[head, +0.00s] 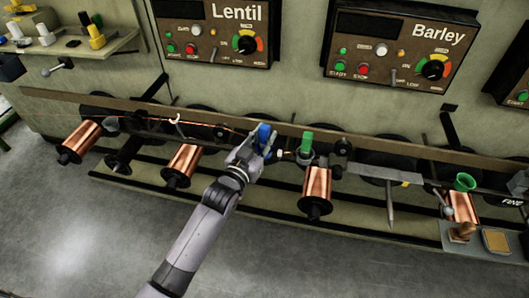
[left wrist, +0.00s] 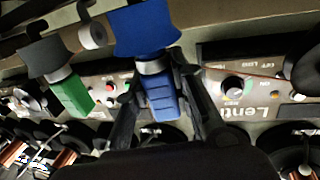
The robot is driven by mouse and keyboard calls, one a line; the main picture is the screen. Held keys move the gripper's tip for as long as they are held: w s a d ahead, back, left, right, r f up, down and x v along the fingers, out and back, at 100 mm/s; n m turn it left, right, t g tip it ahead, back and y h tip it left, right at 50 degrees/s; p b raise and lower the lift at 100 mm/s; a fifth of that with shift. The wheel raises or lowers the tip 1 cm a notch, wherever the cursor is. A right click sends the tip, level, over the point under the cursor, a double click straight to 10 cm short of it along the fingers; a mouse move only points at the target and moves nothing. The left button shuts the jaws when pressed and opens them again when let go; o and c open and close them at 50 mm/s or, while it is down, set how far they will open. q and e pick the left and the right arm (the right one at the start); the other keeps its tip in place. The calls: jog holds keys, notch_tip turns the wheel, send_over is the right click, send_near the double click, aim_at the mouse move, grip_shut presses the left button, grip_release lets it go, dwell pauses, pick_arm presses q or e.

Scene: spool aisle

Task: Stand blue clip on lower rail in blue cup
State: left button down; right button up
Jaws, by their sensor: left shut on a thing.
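My left gripper (head: 256,146) is at the lower rail below the Lentil panel. Its two fingers (left wrist: 160,88) are shut on the blue clip (left wrist: 159,100), one on each side. The blue clip (head: 263,132) shows at the fingertips in the head view. The blue cup (left wrist: 145,30) is beyond the clip's metal-coloured end in the left wrist view, in line with it. The end meets the cup's edge in the picture; I cannot tell how deep it sits. The gripper mostly hides the cup in the head view. My right gripper is not in view.
Beside it, a green clip (head: 307,141) stands in a grey cup (head: 307,159). Copper spools (head: 184,164) hang along the rail (head: 160,108). A green cup (head: 464,182) is at the right. The Lentil (head: 215,30) and Barley (head: 398,48) panels are above. The floor in front is clear.

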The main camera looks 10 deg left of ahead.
pick_arm(q)
jog(key=shift+f, duration=0.15)
jog(key=c, duration=1.3)
grip_release()
jog(key=shift+s+a+f, duration=0.1)
jog(key=shift+s, duration=0.15)
jog(key=v, duration=1.1)
jog(key=shift+s+a, duration=0.1)
jog(key=shift+s, duration=0.15)
